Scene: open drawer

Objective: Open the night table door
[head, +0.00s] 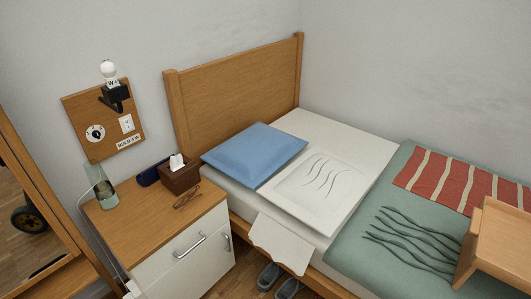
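The night table (150,221) stands left of the bed in the head view, with a wooden top and a white front (160,272). A long slanting metal handle (189,246) is on the upper part of the front. A shorter, upright metal handle (227,242) is near the front's right edge. The front looks closed, with no visible gap. Its lower part is cut off by the picture's bottom edge. Neither of my grippers is in view.
A tissue box (180,177), glasses (187,200), a dark blue case (152,174) and a glass (104,194) are on the top. The bed (330,133) stands close on the right. Slippers (270,276) lie on the floor beside it.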

